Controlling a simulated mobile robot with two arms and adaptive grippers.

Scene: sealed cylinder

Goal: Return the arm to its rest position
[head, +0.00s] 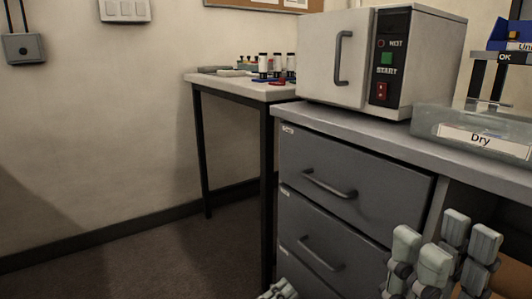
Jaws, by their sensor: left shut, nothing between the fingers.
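My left gripper (278,291) shows only as pale fingertips at the bottom edge of the head view. It is shut and empty, low in front of the drawers. My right gripper (444,250) is at the lower right, with its pale grey finger pads pointing up and standing apart. It is open, and I see nothing between its fingers. Both arms behind the grippers are mostly out of the picture. Neither gripper visibly touches the furniture.
A grey drawer cabinet (345,187) stands under the counter, which carries a white oven-like box (331,58) and a clear bin labelled Dry (480,138). A back table (228,83) holds white cylinders (263,65). The floor (150,262) at left is clear.

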